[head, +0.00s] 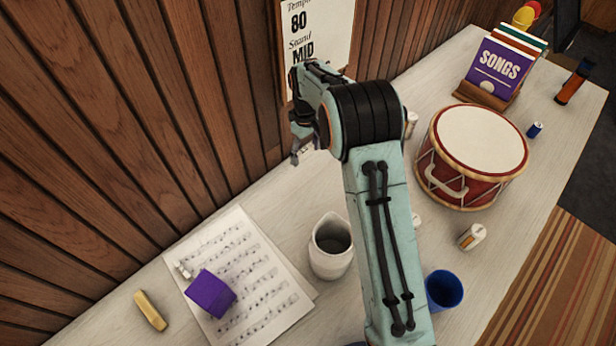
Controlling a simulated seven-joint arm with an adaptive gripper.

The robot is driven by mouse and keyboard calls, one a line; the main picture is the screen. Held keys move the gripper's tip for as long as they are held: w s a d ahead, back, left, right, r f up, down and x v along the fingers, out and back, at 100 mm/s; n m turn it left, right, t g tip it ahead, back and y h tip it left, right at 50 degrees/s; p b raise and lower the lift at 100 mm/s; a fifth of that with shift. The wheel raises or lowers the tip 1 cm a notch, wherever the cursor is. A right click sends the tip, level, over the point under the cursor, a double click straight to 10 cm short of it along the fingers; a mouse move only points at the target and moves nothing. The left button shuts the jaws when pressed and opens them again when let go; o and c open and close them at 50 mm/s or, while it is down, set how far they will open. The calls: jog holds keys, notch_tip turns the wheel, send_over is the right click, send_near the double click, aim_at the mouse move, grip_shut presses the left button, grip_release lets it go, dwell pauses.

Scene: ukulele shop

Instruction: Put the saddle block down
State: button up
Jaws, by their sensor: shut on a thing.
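My gripper (301,152) is at the upper middle of the head view, above the back of the table near the wooden wall. It points down and is shut on the saddle block, which is mostly hidden by the fingers and my arm, so its shape and colour are unclear. The pale table (110,287) lies below the gripper, with a gap between them that I cannot judge exactly.
A white pitcher (330,262), a purple cube (210,293) on sheet music (262,300) and a yellow block (151,311) stand front left. A blue cup (444,290), red drum (472,160) and songbook holder (487,95) are right. Bare table lies behind the pitcher.

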send_over(309, 184)
notch_tip(309, 184, down, 6)
jog(key=shift+s+f, duration=0.1)
jog(key=shift+f, duration=2.2)
jog(key=o, duration=0.9)
jog(key=shift+f, duration=0.15)
jog(key=shift+o, duration=0.2)
